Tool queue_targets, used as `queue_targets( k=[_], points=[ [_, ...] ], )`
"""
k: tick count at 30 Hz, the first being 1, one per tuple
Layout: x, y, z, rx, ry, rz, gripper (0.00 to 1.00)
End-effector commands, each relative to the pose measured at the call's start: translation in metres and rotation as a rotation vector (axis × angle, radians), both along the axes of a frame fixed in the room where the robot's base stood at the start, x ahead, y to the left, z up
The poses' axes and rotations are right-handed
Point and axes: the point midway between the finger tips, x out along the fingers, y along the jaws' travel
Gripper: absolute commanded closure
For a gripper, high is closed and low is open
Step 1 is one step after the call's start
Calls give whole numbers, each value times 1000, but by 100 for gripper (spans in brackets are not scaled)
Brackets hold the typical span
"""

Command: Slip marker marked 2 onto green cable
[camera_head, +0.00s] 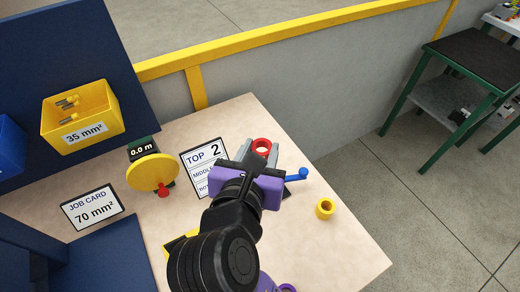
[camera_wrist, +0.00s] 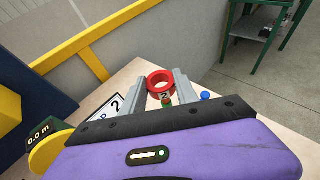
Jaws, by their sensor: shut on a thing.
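My gripper (camera_head: 259,152) is shut on a red ring-shaped marker (camera_head: 262,145), held over the table.
A blue cable end (camera_head: 297,175) lies right of my gripper, and a yellow ring (camera_head: 325,208) stands near the table's right edge. A card reading TOP 2 (camera_head: 206,156), a yellow reel (camera_head: 152,172) showing 0.0 m, a job card (camera_head: 92,207) and a yellow bin (camera_head: 82,116) are left.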

Motion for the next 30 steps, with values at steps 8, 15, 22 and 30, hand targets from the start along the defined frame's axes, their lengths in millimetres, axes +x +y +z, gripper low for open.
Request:
queue_targets(
  k=[8, 15, 22, 30],
  points=[
    [0, 0, -13, -2, 0, 1, 100],
    [0, 0, -24, -1, 1, 0, 100],
    [0, 0, -34, -1, 0, 1, 100],
    [0, 0, -47, -1, 0, 0, 100]
  ],
)
